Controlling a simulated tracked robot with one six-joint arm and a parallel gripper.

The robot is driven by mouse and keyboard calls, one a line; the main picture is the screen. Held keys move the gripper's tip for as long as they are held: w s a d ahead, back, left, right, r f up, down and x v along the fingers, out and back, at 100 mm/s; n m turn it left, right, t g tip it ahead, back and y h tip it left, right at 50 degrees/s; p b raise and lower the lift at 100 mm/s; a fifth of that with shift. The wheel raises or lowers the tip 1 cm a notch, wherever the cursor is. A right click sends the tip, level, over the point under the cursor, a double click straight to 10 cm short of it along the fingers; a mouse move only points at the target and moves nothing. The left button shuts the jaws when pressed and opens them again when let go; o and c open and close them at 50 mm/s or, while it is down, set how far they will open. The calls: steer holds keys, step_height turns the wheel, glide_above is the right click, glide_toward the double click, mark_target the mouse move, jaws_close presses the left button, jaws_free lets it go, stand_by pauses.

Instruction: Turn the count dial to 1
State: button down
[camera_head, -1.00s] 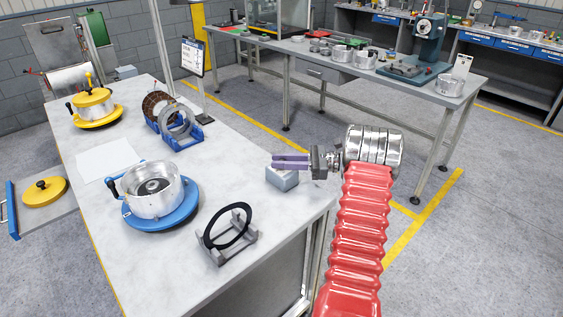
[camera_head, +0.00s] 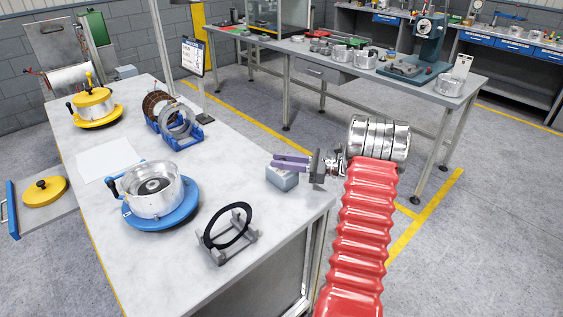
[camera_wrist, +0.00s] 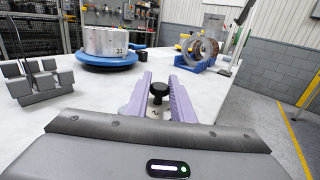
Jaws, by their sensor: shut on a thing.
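The count dial is a small grey box (camera_head: 283,181) at the right edge of the near table. Its black knob (camera_wrist: 158,92) stands between my two purple fingers in the wrist view. My gripper (camera_head: 276,163) reaches in level from the right, just above the box, and is shut on the knob. The head view hides the knob behind the fingers. A dark mark shows on the pale top below the knob in the wrist view, too small to read surely.
A black ring on a grey stand (camera_head: 230,234) stands near the front. A metal drum on a blue turntable (camera_head: 160,218), a blue rack of rings (camera_head: 186,144) and a yellow-lidded pot (camera_head: 94,104) stand farther off. The table around the box is mostly clear.

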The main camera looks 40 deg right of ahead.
steer(key=m+t+h, duration=0.1)
steer(key=m+h, duration=0.1)
steer(key=h, duration=0.1)
steer(key=m+t+h, duration=0.2)
steer(key=h, duration=0.1)
steer(key=shift+m+h, duration=1.65)
steer(key=shift+h, duration=0.7)
steer(key=shift+m+h, duration=1.25)
steer(key=shift+h, duration=1)
steer(key=c, duration=1.6)
jaws_free()
steer(key=v, duration=1.4)
steer(key=shift+d+f, duration=0.1)
